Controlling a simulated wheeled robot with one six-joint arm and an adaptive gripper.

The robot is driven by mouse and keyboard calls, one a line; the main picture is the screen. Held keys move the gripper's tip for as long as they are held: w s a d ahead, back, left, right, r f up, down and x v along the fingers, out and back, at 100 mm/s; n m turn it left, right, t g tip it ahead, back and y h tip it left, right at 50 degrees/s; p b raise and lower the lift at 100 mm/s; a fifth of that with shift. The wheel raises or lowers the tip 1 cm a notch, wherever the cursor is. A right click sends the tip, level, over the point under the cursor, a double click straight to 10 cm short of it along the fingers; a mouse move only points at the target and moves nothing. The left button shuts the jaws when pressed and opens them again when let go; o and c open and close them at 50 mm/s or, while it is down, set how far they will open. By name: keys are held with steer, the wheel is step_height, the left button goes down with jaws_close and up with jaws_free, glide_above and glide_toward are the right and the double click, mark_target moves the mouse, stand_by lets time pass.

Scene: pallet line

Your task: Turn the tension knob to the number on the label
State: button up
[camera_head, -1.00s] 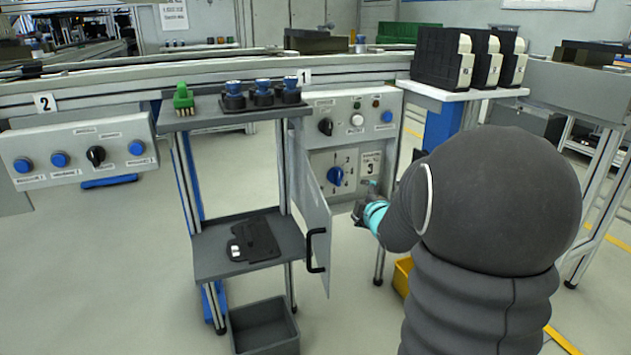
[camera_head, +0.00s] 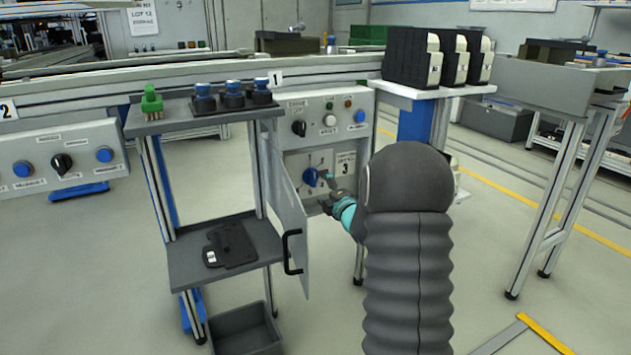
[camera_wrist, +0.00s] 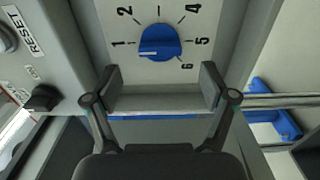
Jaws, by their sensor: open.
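The blue tension knob (camera_head: 311,177) is on the lower panel of station 1, inside an open door. In the wrist view the knob (camera_wrist: 160,42) sits among printed numbers; 1, 2, 4, 5 and 6 are readable. Its white mark points left, near the 1. The label (camera_head: 345,164) right of the knob reads 3. My gripper (camera_head: 332,196) is in front of the panel, close to the knob and partly covering the dial. In the wrist view my gripper (camera_wrist: 162,85) is open and empty, its two fingers apart below the knob, not touching it.
The open door (camera_head: 288,225) with a black handle stands left of my gripper. Above the dial is a control panel with a black switch (camera_head: 299,128) and buttons. A shelf cart (camera_head: 190,265) stands at the left. A white shelf (camera_head: 432,92) with black bins is at upper right.

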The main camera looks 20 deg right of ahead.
mark_target(315, 180)
steer(key=shift+w+a, duration=0.1)
steer(key=shift+w, duration=2.65)
steer(key=c, duration=1.2)
